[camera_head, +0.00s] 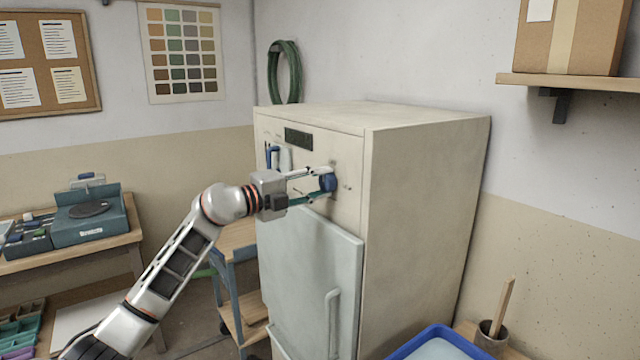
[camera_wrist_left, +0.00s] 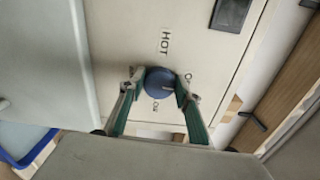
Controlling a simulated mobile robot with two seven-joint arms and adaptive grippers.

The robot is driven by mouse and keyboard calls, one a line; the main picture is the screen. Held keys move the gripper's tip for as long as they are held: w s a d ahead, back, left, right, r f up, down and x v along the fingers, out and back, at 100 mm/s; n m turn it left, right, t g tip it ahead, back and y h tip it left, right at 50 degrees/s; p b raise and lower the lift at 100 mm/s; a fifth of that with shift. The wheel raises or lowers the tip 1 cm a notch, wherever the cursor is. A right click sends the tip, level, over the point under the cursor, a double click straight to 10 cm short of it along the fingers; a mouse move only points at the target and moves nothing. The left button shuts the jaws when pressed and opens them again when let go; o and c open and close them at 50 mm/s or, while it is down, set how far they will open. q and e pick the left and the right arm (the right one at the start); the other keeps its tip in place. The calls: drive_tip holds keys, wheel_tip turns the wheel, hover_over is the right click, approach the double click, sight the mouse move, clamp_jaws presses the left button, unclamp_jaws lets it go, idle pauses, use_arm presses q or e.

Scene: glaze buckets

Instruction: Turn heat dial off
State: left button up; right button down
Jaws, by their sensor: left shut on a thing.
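The heat dial (camera_head: 328,183) is a blue round knob on the upper front of the cream cabinet (camera_head: 420,200). My left gripper (camera_head: 322,184) reaches it from the left and is shut on it. In the left wrist view the dial (camera_wrist_left: 159,82) sits between the two green-padded fingers of the gripper (camera_wrist_left: 160,88). A pale pointer mark shows on the dial's face. The word HOT (camera_wrist_left: 165,40) is printed beside the dial; smaller labels near the fingers are partly hidden and hard to read. My right gripper is in neither view.
Below the dial is the cabinet's pale door (camera_head: 310,275) with a vertical handle (camera_head: 332,322). A dark display panel (camera_head: 299,138) is at the cabinet's top left. A blue-rimmed tub (camera_head: 440,332) stands at lower right. A cart (camera_head: 236,290) stands left of the cabinet.

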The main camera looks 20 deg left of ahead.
use_arm(q)
drive_tip(key=shift+n, duration=0.5)
drive_tip(key=o, duration=1.1)
drive_tip(key=v, duration=1.2)
